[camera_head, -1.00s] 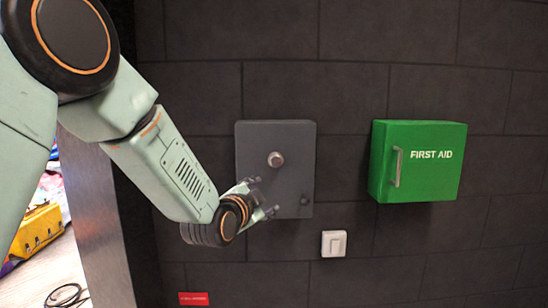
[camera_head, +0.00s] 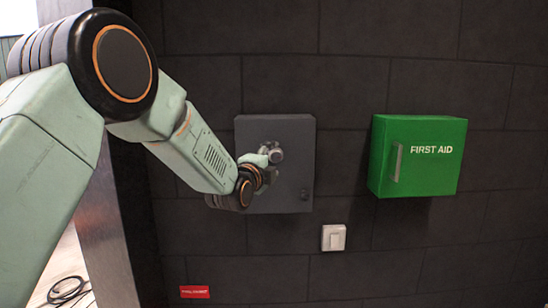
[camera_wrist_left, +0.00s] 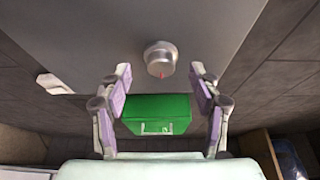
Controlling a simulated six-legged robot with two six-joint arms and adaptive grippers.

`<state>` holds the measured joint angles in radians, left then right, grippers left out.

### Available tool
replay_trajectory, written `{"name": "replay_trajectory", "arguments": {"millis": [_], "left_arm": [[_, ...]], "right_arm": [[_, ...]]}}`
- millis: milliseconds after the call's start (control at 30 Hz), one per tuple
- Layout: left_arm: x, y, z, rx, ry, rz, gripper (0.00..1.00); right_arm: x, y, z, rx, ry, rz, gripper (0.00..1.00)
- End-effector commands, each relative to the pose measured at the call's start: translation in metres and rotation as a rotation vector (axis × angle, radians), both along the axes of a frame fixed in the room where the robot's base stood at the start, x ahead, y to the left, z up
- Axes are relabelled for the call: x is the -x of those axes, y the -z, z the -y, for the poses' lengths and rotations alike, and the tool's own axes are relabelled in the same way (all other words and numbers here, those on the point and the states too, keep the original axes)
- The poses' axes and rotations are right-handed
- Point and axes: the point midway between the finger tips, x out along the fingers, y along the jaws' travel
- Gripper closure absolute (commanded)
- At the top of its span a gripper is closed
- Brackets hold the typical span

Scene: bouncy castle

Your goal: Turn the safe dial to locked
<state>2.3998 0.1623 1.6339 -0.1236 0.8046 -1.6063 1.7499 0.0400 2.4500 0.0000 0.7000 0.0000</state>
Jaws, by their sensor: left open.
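The grey safe (camera_head: 290,185) is mounted on the dark block wall. My right gripper is not in view.
A green first aid box (camera_head: 418,157) hangs to the right of the safe. A white switch (camera_head: 334,238) is below the safe's right side, and a small red sign (camera_head: 195,292) is low on the wall.

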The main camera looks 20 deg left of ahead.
Motion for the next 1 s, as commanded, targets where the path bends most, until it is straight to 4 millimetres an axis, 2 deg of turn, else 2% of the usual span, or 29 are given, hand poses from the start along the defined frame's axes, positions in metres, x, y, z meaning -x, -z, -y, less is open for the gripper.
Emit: {"name": "replay_trajectory", "arguments": {"millis": [233,600,1000], "left_arm": [[-0.019,0.0,0.0,0.001,0.0,0.001,0.37],[-0.021,0.0,0.0,0.001,0.0,0.0,0.38],[-0.021,0.0,0.0,0.002,0.0,0.0,0.72]], "right_arm": [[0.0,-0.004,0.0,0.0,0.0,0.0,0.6],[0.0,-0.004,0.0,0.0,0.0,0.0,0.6],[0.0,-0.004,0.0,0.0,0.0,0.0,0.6]]}}
